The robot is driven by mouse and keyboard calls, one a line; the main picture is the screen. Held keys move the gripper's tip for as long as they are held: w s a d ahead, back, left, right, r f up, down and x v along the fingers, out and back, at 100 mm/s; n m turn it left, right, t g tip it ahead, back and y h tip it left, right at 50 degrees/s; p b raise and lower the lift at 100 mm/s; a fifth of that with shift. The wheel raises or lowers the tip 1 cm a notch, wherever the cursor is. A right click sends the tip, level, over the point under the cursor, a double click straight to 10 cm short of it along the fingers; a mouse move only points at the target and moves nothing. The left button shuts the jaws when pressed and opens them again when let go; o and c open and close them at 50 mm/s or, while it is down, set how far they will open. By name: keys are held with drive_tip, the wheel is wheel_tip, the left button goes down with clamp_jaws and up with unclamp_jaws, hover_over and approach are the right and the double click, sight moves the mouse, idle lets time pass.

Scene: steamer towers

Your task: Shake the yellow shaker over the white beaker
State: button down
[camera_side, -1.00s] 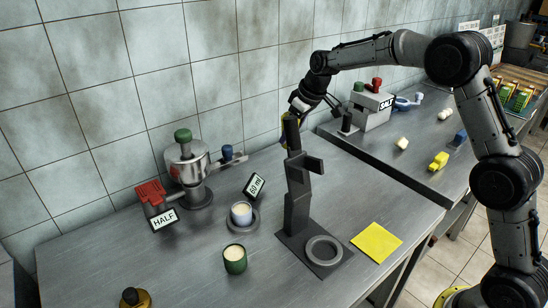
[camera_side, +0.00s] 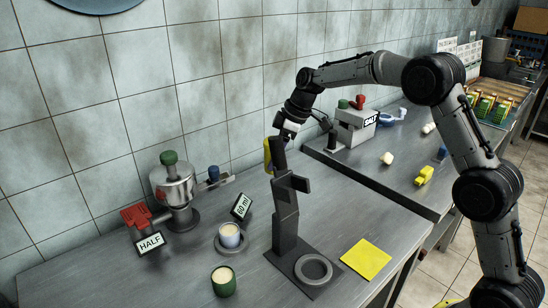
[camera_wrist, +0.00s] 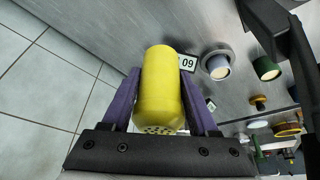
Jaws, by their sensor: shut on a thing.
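The yellow shaker (camera_wrist: 158,85) is held between the two purple fingers of my gripper (camera_wrist: 160,98), with its holed end toward the wrist. In the side view the shaker (camera_side: 267,154) shows as a thin yellow strip, raised above the counter near the wall and partly hidden behind a dark stand. My gripper (camera_side: 285,135) is above and behind that stand. A pale bluish-white beaker (camera_side: 229,236) with cream contents stands upright on a round grey pad, to the lower left of the shaker and apart from it. It also shows in the wrist view (camera_wrist: 218,68).
The tall dark stand (camera_side: 284,215) is between the side camera and the shaker. A green cup (camera_side: 223,281), a "60 ml" sign (camera_side: 241,206), a metal dispenser (camera_side: 175,188) and a "HALF" sign (camera_side: 151,243) are around the beaker. A yellow square (camera_side: 366,258) lies at right.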

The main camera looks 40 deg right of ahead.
drive_tip(key=a+f+n+g, duration=0.1)
drive_tip(key=a+n, duration=0.4)
drive_tip(key=a, duration=0.1)
drive_tip(key=s+a+f+n+g+y, duration=0.1)
drive_tip(key=a+f+n+g, duration=0.1)
drive_tip(key=a+n, duration=0.3)
drive_tip(key=shift+s+a+g, duration=0.3)
drive_tip(key=shift+a, duration=0.3)
drive_tip(key=shift+s+a+f+n+t+h, duration=0.1)
drive_tip(key=shift+a+f+n+t+h, duration=0.3)
drive_tip(key=shift+t+h, duration=1.95)
drive_tip(key=shift+s+a+f+t+h, duration=0.2)
drive_tip(key=shift+f+h, duration=0.4)
drive_tip(key=shift+h, duration=3.7)
drive_tip(key=shift+a+f+n+t+h, duration=0.4)
drive_tip(key=shift+t+h, duration=0.95)
drive_tip(key=shift+h, duration=2)
drive_tip(key=shift+w+d+f, duration=0.1)
drive_tip(key=shift+d, duration=0.1)
